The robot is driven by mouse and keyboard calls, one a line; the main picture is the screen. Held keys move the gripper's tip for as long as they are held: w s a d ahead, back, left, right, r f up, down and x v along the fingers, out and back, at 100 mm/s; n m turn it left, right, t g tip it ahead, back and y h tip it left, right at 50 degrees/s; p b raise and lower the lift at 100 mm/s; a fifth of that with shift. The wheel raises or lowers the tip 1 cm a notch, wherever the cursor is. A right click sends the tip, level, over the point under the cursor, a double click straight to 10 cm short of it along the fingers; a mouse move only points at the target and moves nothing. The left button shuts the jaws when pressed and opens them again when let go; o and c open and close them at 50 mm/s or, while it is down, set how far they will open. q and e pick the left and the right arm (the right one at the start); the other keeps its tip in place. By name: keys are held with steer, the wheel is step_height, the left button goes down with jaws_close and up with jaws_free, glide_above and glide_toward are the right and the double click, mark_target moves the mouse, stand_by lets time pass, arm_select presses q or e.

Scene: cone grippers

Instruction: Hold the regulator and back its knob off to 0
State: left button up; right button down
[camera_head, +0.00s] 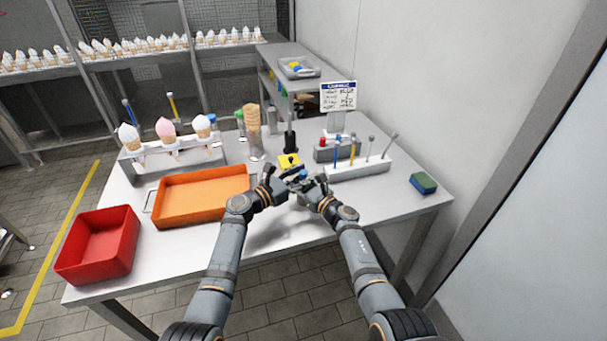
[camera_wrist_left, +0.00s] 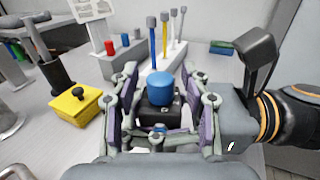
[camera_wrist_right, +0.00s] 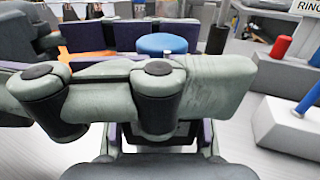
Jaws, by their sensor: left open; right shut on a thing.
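The regulator is a small dark body (camera_wrist_left: 172,110) with a round blue knob (camera_wrist_left: 160,88) on top. In the head view the blue knob (camera_head: 303,175) is small between my two grippers, near the table's front edge. My left gripper (camera_head: 284,180) is open, with its fingers on either side of the knob in the left wrist view; I see gaps there. My right gripper (camera_head: 312,183) is shut on the regulator body. In the right wrist view its own fingers hide most of the body, and the knob (camera_wrist_right: 165,43) shows above them. I cannot read any dial.
A yellow box (camera_wrist_left: 75,104) with a black knob stands close by on the left. Behind is a white rack (camera_head: 360,172) of upright tools, with a sign (camera_head: 338,97). An orange tray (camera_head: 160,210) and a red bin (camera_head: 95,250) lie left; a sponge (camera_head: 423,184) lies right.

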arm_select(q)
jaws_close()
stand_by(0.3)
steer(key=m+g+h, duration=0.2)
steer(key=g, duration=0.1)
steer(key=shift+w+m+g, duration=0.1)
steer(key=shift+m+g, duration=0.2)
steer(key=shift+m, duration=0.1)
steer(key=shift+f+h, duration=0.15)
steer(key=shift+h, duration=0.15)
steer(key=shift+m+g+h, duration=0.4)
steer(key=shift+m+g, duration=0.3)
steer(key=shift+g, duration=0.3)
steer(key=shift+a, duration=0.1)
